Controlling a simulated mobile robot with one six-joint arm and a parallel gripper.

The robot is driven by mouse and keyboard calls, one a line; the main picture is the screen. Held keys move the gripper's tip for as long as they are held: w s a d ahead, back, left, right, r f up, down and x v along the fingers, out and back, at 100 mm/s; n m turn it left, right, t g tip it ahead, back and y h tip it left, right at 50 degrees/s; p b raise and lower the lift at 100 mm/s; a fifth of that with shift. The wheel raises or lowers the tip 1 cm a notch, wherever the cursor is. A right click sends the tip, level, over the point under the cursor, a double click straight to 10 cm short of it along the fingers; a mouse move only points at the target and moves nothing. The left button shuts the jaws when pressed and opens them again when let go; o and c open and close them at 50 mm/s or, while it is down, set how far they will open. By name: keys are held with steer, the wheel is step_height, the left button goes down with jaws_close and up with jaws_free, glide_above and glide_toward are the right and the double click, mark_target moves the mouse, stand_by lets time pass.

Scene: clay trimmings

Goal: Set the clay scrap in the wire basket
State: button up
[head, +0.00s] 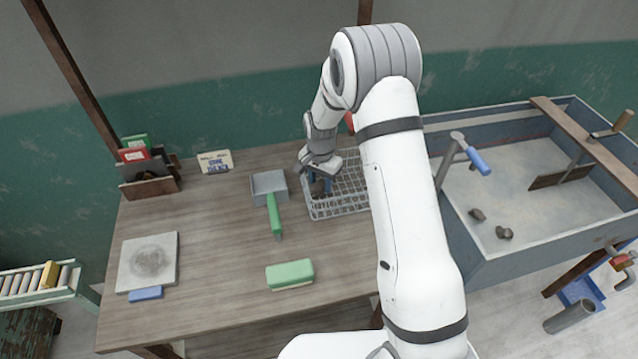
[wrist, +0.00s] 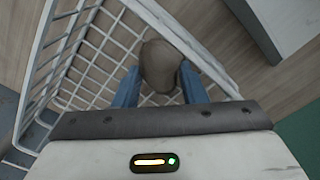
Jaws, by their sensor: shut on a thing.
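The wire basket (head: 340,207) is a white grid basket on the wooden table, left of my arm's upper link in the head view. My gripper (head: 320,188) points down over the basket's left part. In the wrist view the basket's wire wall (wrist: 85,45) runs along the left and top. The clay scrap (wrist: 162,62) is a rounded brown-grey lump between the blue fingers of my gripper (wrist: 160,88), which is shut on it. The basket's mesh floor shows beneath it. The exact height of the scrap above the floor cannot be told. My arm hides the basket's right side.
A grey dustpan with a green handle (head: 273,212) lies just left of the basket. A green and cream block (head: 290,274) and a pale board (head: 148,262) lie on the wooden table (head: 200,310). A grey trough (head: 530,255) with dark lumps stands at the right.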

mark_target(320, 183)
steer(key=shift+f, duration=0.9)
steer(key=o, duration=1)
step_height(320, 183, up, 12)
steer(key=b, duration=0.1)
steer(key=shift+r, duration=0.2)
